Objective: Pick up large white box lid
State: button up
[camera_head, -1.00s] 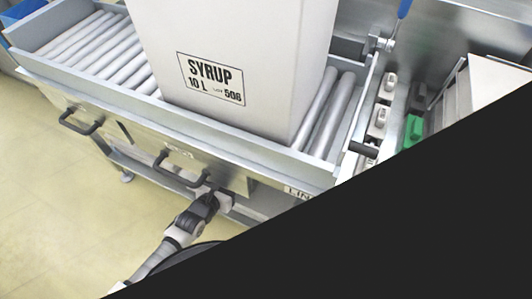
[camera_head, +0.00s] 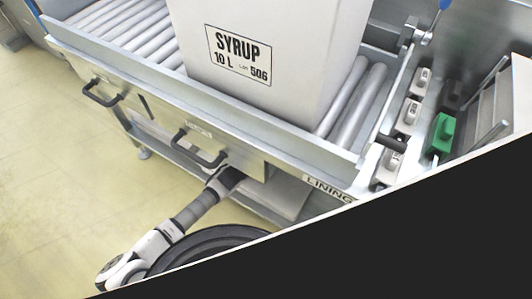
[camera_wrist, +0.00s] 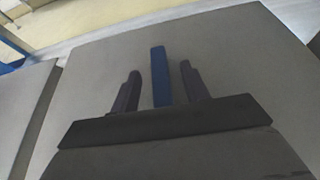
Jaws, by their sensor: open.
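In the wrist view, my gripper (camera_wrist: 160,68) is open, with its two dark fingers apart. A blue upright strip (camera_wrist: 160,85) stands between the fingertips, with a gap on both sides. Behind it is a broad flat grey panel (camera_wrist: 225,55), shaded; I cannot tell for sure that it is the large white box lid. In the head view, my arm reaches under the bench front and my gripper is hidden there. A pale flat piece (camera_head: 288,198) shows under the bench, partly covered by the bench front.
A large white syrup box (camera_head: 300,45) stands on the roller conveyor (camera_head: 120,35); its top is out of frame. Dark handles (camera_head: 198,155) stick out of the bench front above my arm. Another grey panel (camera_wrist: 25,100) lies left in the wrist view. Yellow floor is clear at left.

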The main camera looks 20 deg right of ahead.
jog(key=shift+w+d+f, duration=0.1)
jog(key=shift+w+d, duration=0.1)
jog(key=shift+c, duration=0.3)
grip_shut()
jog(key=shift+r, duration=0.2)
